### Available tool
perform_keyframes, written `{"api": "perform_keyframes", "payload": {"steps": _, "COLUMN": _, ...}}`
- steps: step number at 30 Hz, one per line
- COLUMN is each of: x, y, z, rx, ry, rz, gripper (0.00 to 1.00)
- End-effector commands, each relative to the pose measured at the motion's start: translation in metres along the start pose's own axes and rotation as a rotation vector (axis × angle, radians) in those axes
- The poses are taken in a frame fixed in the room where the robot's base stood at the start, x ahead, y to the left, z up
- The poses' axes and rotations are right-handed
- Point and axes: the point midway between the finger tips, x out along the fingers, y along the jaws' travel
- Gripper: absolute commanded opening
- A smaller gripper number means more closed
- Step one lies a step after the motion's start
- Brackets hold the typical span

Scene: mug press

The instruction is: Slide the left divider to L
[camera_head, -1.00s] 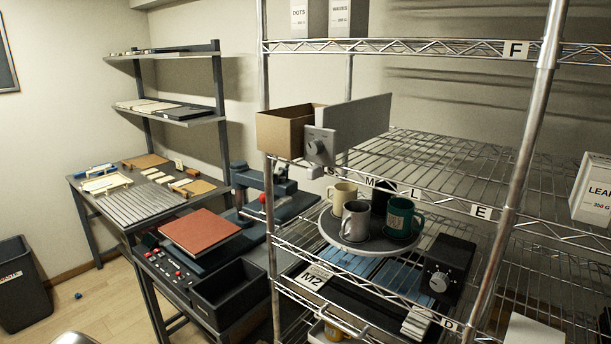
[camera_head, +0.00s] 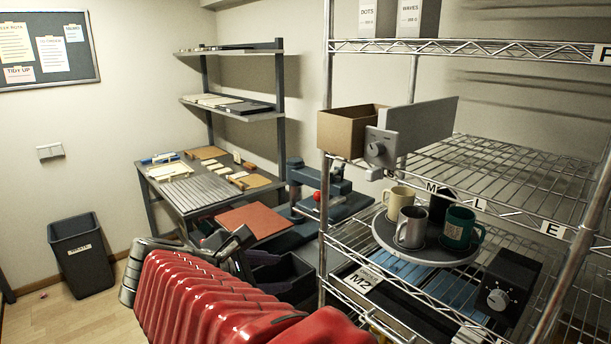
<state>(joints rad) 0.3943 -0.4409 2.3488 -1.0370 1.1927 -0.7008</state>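The left divider appears to be the upright grey panel (camera_head: 425,125) with a round knob on a front block (camera_head: 381,147). It stands on the upper wire shelf at the left, its block over the front rail left of the M label (camera_head: 432,187). The L label (camera_head: 477,203) is farther right on that rail. Dark jointed parts that look like my gripper (camera_head: 238,244) show at the lower left, beyond my red ribbed arm and well apart from the divider. The fingertips are not clear, so its opening cannot be told.
An open cardboard box (camera_head: 345,132) stands just left of the divider. The wire shelf (camera_head: 500,165) right of the divider is bare. Below it are several mugs on a round tray (camera_head: 425,250) and a black dial box (camera_head: 505,285). A steel post (camera_head: 327,210) rises at the left.

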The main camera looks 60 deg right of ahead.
Motion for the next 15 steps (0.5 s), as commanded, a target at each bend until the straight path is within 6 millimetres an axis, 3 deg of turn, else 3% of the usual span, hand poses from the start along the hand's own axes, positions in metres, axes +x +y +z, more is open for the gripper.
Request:
{"api": "perform_keyframes", "payload": {"steps": 3, "x": 0.017, "y": 0.022, "z": 0.041, "rx": -0.151, "ry": -0.171, "rz": 0.016, "gripper": 0.36}}
{"api": "perform_keyframes", "payload": {"steps": 9, "x": 0.03, "y": 0.059, "z": 0.105, "rx": -0.408, "ry": -0.446, "rz": 0.011, "gripper": 0.36}}
{"api": "perform_keyframes", "payload": {"steps": 15, "x": 0.032, "y": 0.085, "z": 0.143, "rx": -0.577, "ry": -0.624, "rz": -0.014, "gripper": 0.36}}
